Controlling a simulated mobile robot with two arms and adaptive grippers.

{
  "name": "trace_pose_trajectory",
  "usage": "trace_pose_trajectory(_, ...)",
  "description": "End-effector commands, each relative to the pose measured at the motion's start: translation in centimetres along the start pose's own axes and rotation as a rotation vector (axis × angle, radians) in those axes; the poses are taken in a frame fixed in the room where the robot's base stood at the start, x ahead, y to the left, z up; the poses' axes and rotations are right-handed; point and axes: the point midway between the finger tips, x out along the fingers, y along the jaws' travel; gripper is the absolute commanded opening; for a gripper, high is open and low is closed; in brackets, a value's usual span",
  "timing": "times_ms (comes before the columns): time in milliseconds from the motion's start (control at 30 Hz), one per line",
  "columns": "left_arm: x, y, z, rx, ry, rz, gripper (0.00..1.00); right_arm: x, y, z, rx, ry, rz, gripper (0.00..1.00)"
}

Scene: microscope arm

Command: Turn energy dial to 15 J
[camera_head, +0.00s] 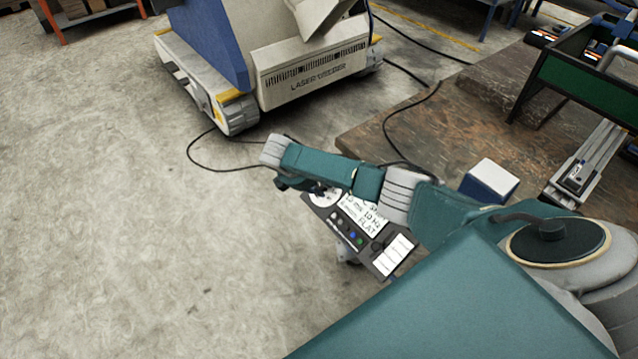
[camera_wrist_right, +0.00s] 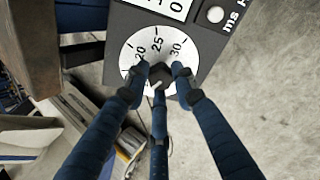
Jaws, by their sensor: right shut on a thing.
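The energy dial's white face (camera_wrist_right: 136,45) shows in the right wrist view, with 20, 25 and 30 readable at its top edge. Its small dark knob (camera_wrist_right: 158,82) sits between the fingertips of my right gripper (camera_wrist_right: 159,80), which is shut on it. The fingers cover the lower face, and I cannot tell where the knob points. In the head view my right gripper (camera_head: 290,184) is at the far end of the control panel (camera_head: 337,226), partly over the dial face (camera_head: 321,198). My left gripper is not in view.
A wooden table (camera_head: 440,125) with a blue-and-white box (camera_head: 489,181) stands to the right. A laser welder (camera_head: 310,75) stands behind, with cables on the floor. The left floor is clear.

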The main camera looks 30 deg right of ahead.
Motion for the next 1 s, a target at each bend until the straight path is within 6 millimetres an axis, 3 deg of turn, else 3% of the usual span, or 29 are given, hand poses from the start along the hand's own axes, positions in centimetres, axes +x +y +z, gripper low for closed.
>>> trace_pose_trajectory(400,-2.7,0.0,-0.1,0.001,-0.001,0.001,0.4,0.0,-0.5,0.4,0.332,-0.012,0.032,0.0)
trace_pose_trajectory(1000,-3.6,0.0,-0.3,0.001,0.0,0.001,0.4,0.4,-0.8,0.4,0.66,-0.017,0.07,0.0)
